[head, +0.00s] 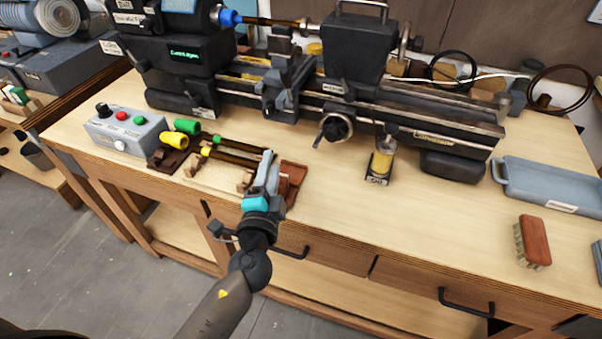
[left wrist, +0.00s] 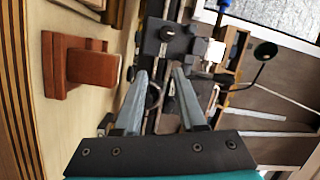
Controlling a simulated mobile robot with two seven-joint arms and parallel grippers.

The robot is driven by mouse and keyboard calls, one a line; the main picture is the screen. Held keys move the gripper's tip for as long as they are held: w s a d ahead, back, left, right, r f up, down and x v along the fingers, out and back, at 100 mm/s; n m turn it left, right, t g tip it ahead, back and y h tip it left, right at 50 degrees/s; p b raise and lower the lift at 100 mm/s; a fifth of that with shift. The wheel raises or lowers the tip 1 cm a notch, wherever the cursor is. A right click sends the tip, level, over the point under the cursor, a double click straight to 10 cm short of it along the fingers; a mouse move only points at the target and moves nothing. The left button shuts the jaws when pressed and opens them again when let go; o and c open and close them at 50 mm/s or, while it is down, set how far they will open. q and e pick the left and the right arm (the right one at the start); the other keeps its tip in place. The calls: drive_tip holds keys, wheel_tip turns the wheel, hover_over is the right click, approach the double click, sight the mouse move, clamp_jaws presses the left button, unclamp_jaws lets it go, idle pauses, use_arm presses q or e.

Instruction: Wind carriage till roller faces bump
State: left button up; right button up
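A dark lathe stands across the back of the bench in the head view. Its carriage (head: 283,88) sits on the bed left of the tall dark block (head: 354,47). A handwheel (head: 335,127) with a crank knob is on the lathe's front. My left gripper (head: 269,168) is above the front of the bench, left of and nearer than the handwheel, and touches nothing I can make out. In the left wrist view its two grey fingers (left wrist: 161,82) are apart with nothing held between them. I cannot pick out the roller or the bump. My right gripper is not in view.
A grey control box (head: 124,130) and handled tools (head: 187,127) lie left of my gripper. A red-brown block (head: 294,178) is beside it, also in the left wrist view (left wrist: 90,68). A small yellow bottle (head: 381,163), grey tray (head: 549,187) and brush (head: 533,243) stand right. Front-centre bench is clear.

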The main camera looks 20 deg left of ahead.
sight(315, 147)
use_arm(q)
drive_tip(key=w+d+m+h, duration=0.1)
drive_tip(key=w+d+m, duration=0.1)
drive_tip(key=w+d+f+m+h, duration=0.1)
drive_tip(key=w+d+m+h, duration=0.1)
drive_tip(key=w, duration=0.1)
drive_tip(key=w+d+f+m+h, duration=0.1)
drive_tip(key=w+d+m, duration=0.1)
drive_tip(key=w, duration=0.1)
drive_tip(key=shift+w+f+h, duration=0.1)
drive_tip(key=shift+w+h, duration=0.05)
drive_tip(key=shift+h, duration=0.15)
drive_tip(key=shift+w+b, duration=0.4)
drive_tip(key=shift+w, duration=0.7)
clamp_jaws()
